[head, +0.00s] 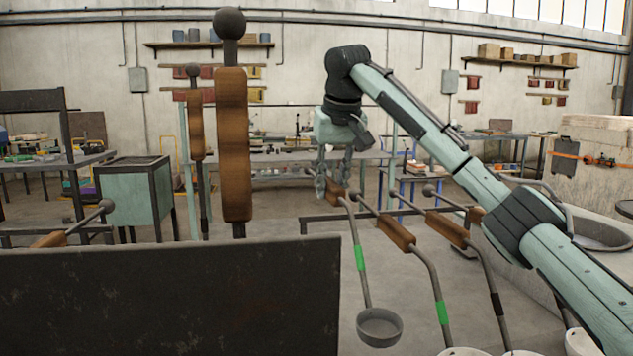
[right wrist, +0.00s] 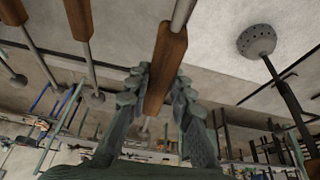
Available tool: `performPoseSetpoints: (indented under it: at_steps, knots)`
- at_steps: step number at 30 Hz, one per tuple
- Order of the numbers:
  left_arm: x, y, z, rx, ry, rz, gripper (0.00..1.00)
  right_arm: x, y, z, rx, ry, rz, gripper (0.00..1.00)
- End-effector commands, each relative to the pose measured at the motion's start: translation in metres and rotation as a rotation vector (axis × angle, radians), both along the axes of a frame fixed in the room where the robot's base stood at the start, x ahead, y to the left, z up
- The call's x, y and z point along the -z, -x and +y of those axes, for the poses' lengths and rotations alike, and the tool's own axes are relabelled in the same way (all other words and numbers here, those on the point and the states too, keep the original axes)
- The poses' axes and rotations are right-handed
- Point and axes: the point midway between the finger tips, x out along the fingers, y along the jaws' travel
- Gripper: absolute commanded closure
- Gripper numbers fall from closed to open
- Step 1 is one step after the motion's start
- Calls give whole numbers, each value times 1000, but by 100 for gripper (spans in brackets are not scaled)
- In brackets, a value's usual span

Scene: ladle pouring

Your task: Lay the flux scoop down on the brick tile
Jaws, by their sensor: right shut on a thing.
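My right gripper (head: 334,182) is shut on the wooden handle of a scoop. This held scoop has a thin metal rod with a green band (head: 360,258) and a round grey bowl (head: 380,327) hanging low. In the right wrist view the fingers (right wrist: 160,88) close around its wooden handle (right wrist: 166,65). Another scoop with a green band (head: 441,313) and one with a dark band (head: 497,304) hang to its right, their wooden handles tilted. No label tells which is the flux scoop. I cannot make out the brick tile. My left gripper is not in view.
A dark panel (head: 170,300) fills the lower left. Upright tools with wooden handles (head: 232,145) and ball tops stand behind it. A rail (head: 320,218) runs behind the scoops. A round basin (head: 597,232) is at the right. Workbenches stand farther back.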

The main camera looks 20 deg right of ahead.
Motion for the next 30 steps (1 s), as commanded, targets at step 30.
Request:
performPoseSetpoints:
  at_steps: [30]
  knots:
    - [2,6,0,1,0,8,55,74,0,0,1,0,-2,100]
